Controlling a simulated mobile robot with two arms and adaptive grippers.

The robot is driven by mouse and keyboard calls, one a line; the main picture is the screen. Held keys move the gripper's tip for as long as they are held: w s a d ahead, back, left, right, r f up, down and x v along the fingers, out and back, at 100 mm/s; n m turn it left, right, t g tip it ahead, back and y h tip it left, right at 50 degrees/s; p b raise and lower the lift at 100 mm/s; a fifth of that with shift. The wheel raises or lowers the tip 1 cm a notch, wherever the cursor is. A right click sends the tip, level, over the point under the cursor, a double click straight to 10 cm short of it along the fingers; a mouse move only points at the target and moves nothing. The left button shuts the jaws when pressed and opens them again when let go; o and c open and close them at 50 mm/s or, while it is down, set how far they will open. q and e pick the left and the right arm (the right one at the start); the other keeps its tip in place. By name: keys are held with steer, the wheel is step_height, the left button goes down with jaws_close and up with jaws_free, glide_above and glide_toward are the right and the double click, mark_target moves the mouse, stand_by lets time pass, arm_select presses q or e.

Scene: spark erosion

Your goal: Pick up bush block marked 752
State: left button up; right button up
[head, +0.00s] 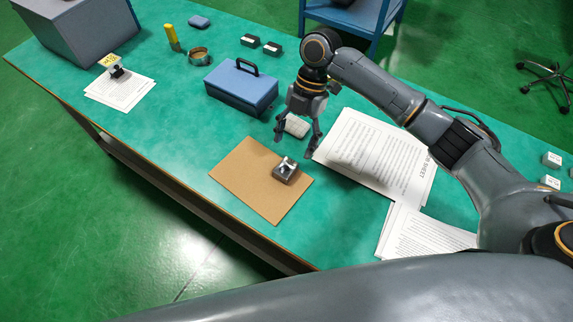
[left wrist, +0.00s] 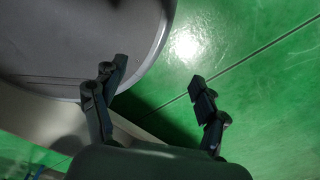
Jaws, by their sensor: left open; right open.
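My right gripper (head: 295,141) is open above the green table, fingers pointing down. A pale block (head: 297,126) shows between its fingers; I cannot tell whether they touch it or how high it sits. Two dark blocks with white labels, one at the left (head: 250,40) and one at the right (head: 272,47), stand at the back of the table. Two more labelled blocks (head: 551,159) (head: 549,182) are at the far right. No number is legible, so I cannot tell which is 752. My left gripper (left wrist: 158,84) is open and empty in the left wrist view.
A brown board (head: 245,182) bears a small metal fixture (head: 286,170) in front of the right gripper. A blue box with a handle (head: 240,88) stands behind left. Printed sheets (head: 375,155) lie right. A yellow-topped cylinder (head: 171,37) and brass ring (head: 198,56) are farther back.

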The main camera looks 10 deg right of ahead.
mark_target(284, 173)
steer(key=shift+s+a+f, duration=0.15)
steer(key=shift+a+f, duration=0.05)
steer(key=shift+f, duration=0.45)
steer(key=shift+a+f, duration=0.1)
steer(key=shift+f, duration=0.25)
steer(key=shift+s+a+f+p, duration=0.15)
steer(key=shift+f+p, duration=0.15)
steer(key=shift+f, duration=0.3)
steer(key=p+x, duration=0.1)
steer(key=x, duration=0.2)
steer(key=shift+f, duration=0.25)
steer(key=shift+a+f, duration=0.1)
steer(key=shift+f, duration=0.25)
steer(key=shift+c, duration=0.2)
arm_select(q)
steer(key=shift+w+d+r, duration=0.2)
steer(key=shift+w+r, duration=0.7)
arm_select(e)
jaws_close()
